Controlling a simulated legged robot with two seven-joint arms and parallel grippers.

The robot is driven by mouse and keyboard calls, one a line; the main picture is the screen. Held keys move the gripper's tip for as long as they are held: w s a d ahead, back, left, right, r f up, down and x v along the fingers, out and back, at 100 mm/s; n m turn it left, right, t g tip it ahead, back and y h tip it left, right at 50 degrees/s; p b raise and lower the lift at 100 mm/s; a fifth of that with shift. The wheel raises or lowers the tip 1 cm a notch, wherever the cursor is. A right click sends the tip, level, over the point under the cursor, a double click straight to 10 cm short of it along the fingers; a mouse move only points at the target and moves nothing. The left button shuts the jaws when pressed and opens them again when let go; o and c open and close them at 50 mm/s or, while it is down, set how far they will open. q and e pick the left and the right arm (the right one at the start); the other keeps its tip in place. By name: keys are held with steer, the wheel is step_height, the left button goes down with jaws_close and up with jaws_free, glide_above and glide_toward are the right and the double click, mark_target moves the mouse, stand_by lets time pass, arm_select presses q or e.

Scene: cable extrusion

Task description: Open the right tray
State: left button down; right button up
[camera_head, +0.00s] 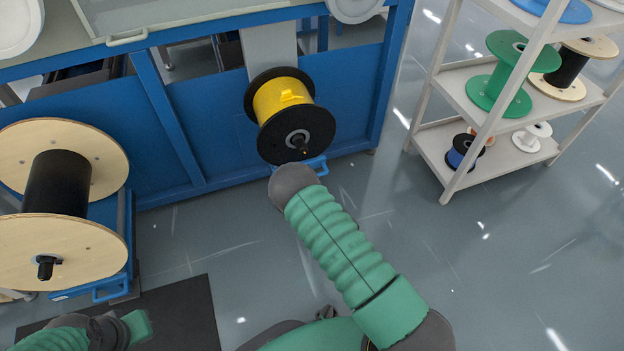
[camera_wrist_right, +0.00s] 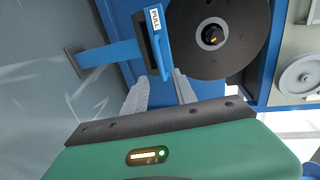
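The right tray is a blue pull-out part with a handle (camera_head: 316,166) low on the blue machine, below the yellow cable spool (camera_head: 283,98). In the right wrist view its blue handle (camera_wrist_right: 164,55) stands beside a white PULL label (camera_wrist_right: 155,19). My right gripper (camera_wrist_right: 160,80) is open, its two pale fingers apart, with the handle's near end close to and roughly between the fingertips. I cannot tell whether they touch. In the head view my right forearm hides this gripper. My left gripper (camera_head: 130,330) is at the lower left, far from the tray, its fingers not clear.
A large wooden-flanged black spool (camera_head: 60,185) sits at left above another blue handle (camera_head: 110,290). A pale shelf (camera_head: 470,95) with several spools stands at right. A black mat (camera_head: 180,310) lies at lower left. The grey floor (camera_head: 520,240) is clear.

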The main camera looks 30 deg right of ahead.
steer(key=b+x, duration=0.6)
steer(key=x, duration=0.7)
steer(key=shift+w+f, duration=0.25)
steer(key=shift+w, duration=0.05)
steer(key=shift+c, duration=0.2)
jaws_close()
steer(key=shift+s+f, duration=0.1)
